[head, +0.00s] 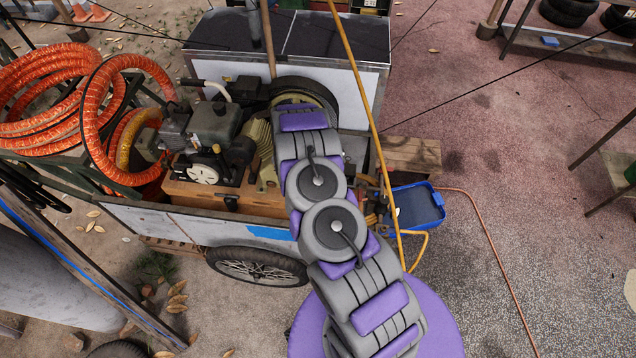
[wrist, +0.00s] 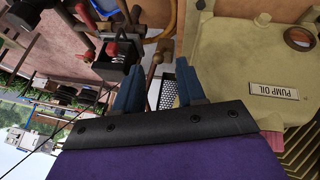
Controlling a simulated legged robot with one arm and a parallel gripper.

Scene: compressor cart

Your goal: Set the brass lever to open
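In the wrist view my gripper (wrist: 159,68) shows two blue fingers set apart, with a gap between them. A thin brass-brown piece (wrist: 154,64), which may be the brass lever, shows beyond and between the fingertips. I cannot tell whether either finger touches it, or which way the lever is set. Left of it are a black block (wrist: 121,62) and red-tipped handles (wrist: 112,48). In the head view my arm covers the gripper. Small brass fittings (head: 375,207) show just right of the arm, at the cart's end.
A beige casing labelled PUMP OIL (wrist: 275,91) stands close right of my gripper. The cart (head: 150,222) carries an engine (head: 205,130) and orange hoses (head: 45,85). A blue tray (head: 432,214) and yellow hose (head: 415,236) lie right of the arm.

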